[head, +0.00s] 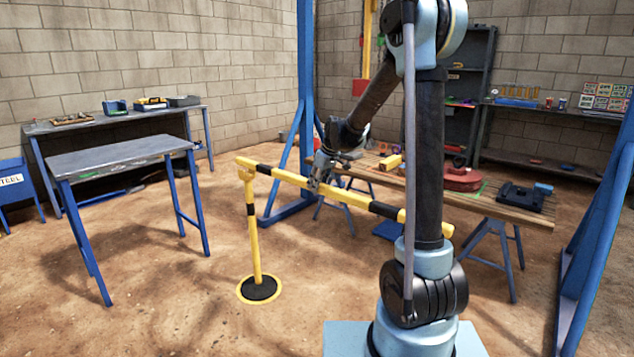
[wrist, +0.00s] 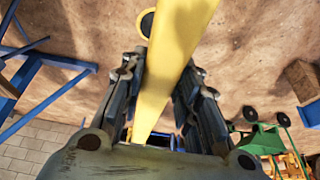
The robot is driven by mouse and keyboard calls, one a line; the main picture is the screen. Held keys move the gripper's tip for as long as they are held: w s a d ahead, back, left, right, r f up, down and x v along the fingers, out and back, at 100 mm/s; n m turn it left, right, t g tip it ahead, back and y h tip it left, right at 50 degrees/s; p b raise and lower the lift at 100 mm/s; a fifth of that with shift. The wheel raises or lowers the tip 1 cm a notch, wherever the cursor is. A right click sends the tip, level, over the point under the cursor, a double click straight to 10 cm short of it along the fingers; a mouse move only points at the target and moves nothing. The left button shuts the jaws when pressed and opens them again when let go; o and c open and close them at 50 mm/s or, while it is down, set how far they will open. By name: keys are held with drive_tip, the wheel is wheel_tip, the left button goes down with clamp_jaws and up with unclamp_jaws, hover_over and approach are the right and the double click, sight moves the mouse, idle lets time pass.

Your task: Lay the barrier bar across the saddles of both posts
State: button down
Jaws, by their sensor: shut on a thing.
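The barrier bar (head: 290,177) is long, yellow with black bands, and runs slantwise from the left post to behind my arm. My gripper (head: 317,184) is shut on it near its middle; in the wrist view the bar (wrist: 170,65) passes between the fingers (wrist: 167,95). One yellow and black post (head: 253,225) stands upright on a round black base with a yellow rim. Its saddle (head: 245,174) is right under the bar's left end; I cannot tell whether they touch. A round base (wrist: 147,23) shows partly behind the bar in the wrist view. I cannot see a second post.
A grey-topped table (head: 120,155) with blue legs stands at left. A wooden trestle bench (head: 500,208) with a black tool (head: 520,197) and red part (head: 461,180) lies behind the bar. Blue frame uprights (head: 306,90) stand behind and at right. The sandy floor at front left is clear.

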drive_tip(key=shift+f, duration=1.9)
drive_tip(key=shift+f, duration=0.35)
drive_tip(key=c, duration=1.1)
unclamp_jaws()
drive_tip(key=shift+v, duration=5.45)
drive_tip(key=shift+r, duration=0.1)
drive_tip(key=shift+r, duration=3)
